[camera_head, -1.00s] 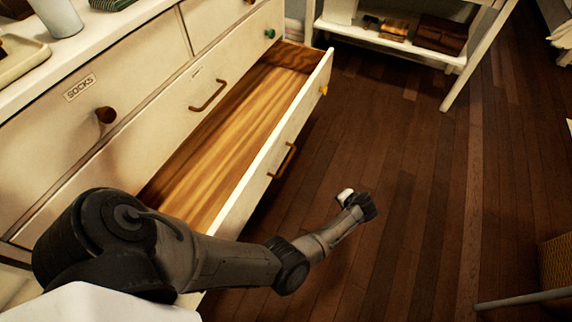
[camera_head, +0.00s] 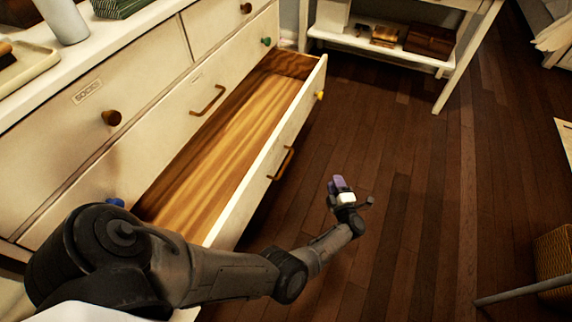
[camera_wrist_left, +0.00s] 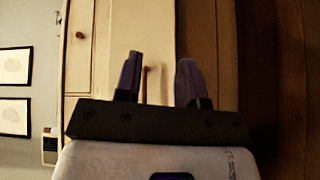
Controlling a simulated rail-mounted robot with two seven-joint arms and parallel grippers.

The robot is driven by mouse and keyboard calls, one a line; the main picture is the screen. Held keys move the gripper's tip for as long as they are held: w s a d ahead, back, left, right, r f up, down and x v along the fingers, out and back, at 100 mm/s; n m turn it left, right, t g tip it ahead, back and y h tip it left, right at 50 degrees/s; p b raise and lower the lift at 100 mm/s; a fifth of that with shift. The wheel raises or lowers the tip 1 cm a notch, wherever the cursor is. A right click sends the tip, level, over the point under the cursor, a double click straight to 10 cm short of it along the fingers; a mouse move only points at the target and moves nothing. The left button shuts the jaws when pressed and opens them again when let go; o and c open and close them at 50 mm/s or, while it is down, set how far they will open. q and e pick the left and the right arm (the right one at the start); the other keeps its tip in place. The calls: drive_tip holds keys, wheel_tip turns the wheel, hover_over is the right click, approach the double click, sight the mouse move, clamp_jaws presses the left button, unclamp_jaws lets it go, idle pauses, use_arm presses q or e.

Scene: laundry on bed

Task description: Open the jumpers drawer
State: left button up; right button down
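A long, empty wooden-bottomed drawer (camera_head: 225,140) stands pulled out of the white dresser (camera_head: 150,125). Its outer front carries a brown handle (camera_head: 283,163) and a yellow knob (camera_head: 320,95). No jumpers label can be read. My left gripper (camera_head: 337,184) is in front of the open drawer, to the right of its handle and apart from it. In the left wrist view its two purple fingers (camera_wrist_left: 158,78) are spread with nothing gripped. A thin upright handle (camera_wrist_left: 143,85) shows behind them on a pale front. My right gripper is not in view.
Above the open drawer is a closed one with a brown handle (camera_head: 208,101). A labelled drawer with a round knob (camera_head: 111,117) is above that. A white shelf table (camera_head: 380,55) stands at the back. A wicker basket (camera_head: 555,260) is at the right. The wooden floor between is clear.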

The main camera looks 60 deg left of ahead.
sight(287, 162)
use_arm(q)
drive_tip(key=s+r+n+g+y, duration=0.2)
drive_tip(key=s+n+g, duration=0.65)
drive_tip(key=g, duration=0.25)
drive_tip(key=shift+b+x, duration=0.65)
drive_tip(key=shift+x, duration=6.45)
drive_tip(key=shift+d, duration=0.1)
drive_tip(key=shift+c, duration=0.3)
drive_tip(key=c, duration=0.6)
clamp_jaws()
